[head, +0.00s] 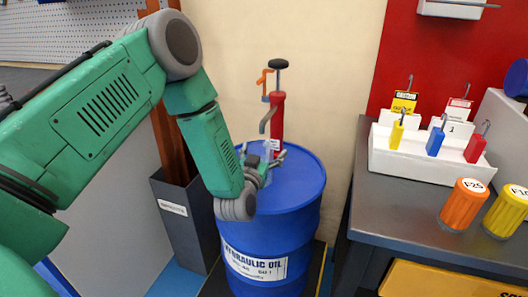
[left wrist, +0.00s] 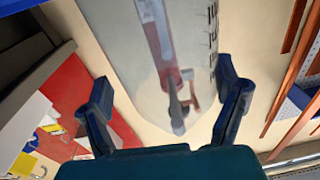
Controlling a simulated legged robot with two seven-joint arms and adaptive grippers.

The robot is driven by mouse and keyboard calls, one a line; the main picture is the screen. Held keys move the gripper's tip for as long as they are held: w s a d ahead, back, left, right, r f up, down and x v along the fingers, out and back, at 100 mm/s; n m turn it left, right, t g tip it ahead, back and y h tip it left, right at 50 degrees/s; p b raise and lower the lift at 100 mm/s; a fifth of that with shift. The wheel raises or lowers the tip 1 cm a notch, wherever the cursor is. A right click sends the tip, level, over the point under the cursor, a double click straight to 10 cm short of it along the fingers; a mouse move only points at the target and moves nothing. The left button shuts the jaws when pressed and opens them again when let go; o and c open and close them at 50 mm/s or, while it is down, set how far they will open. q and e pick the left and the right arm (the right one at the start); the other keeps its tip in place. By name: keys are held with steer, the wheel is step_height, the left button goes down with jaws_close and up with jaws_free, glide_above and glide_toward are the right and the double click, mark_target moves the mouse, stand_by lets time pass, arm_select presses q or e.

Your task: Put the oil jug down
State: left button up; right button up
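The oil jug (left wrist: 140,50) is clear, with dark scale marks down one side. In the left wrist view it fills the top middle, beyond my left gripper (left wrist: 165,92). The two dark blue fingers are spread wide, with a gap beside the left finger; the right finger overlaps or nearly meets the jug's edge. In the head view my left gripper (head: 262,168) is low over the top of the blue hydraulic oil drum (head: 290,205), mostly hidden by my wrist. Only a small clear part of the jug shows there, so its contact with the drum top cannot be made out. My right gripper is out of view.
A red hand pump (head: 277,118) stands upright on the drum, close behind my gripper. A grey bin (head: 187,220) with copper bars stands left of the drum. At right, a grey bench (head: 400,205) holds a white tag tray (head: 420,163) and orange and yellow canisters.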

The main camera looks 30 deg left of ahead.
arm_select(q)
steer(key=p, duration=0.2)
glide_above(259, 215)
steer(key=a, duration=0.3)
steer(key=shift+w+a+f, duration=0.15)
steer(key=shift+w+f, duration=0.1)
steer(key=shift+f, duration=0.05)
steer(key=s+d+f+g+h, duration=0.1)
steer(key=f, duration=0.2)
steer(key=s+d+f+m+g+h, duration=0.1)
steer(key=f+g, duration=0.1)
steer(key=f, duration=0.1)
steer(key=s+d+f+g+h, duration=0.1)
steer(key=s+f, duration=0.1)
steer(key=f, duration=0.1)
steer(key=shift+d+m+h, duration=0.3)
steer(key=shift+m, duration=0.1)
steer(key=s+d+f+g, duration=0.1)
steer(key=s+f+g, duration=0.5)
steer(key=s, duration=0.6)
steer(key=s+d+f+m+g+h, duration=0.1)
steer(key=s+f+g, duration=0.4)
steer(key=s, duration=0.7)
steer(key=shift+f+m+g+h, duration=0.3)
steer(key=shift+f+g, duration=0.05)
steer(key=shift+g, duration=0.75)
steer(key=shift+r, duration=0.1)
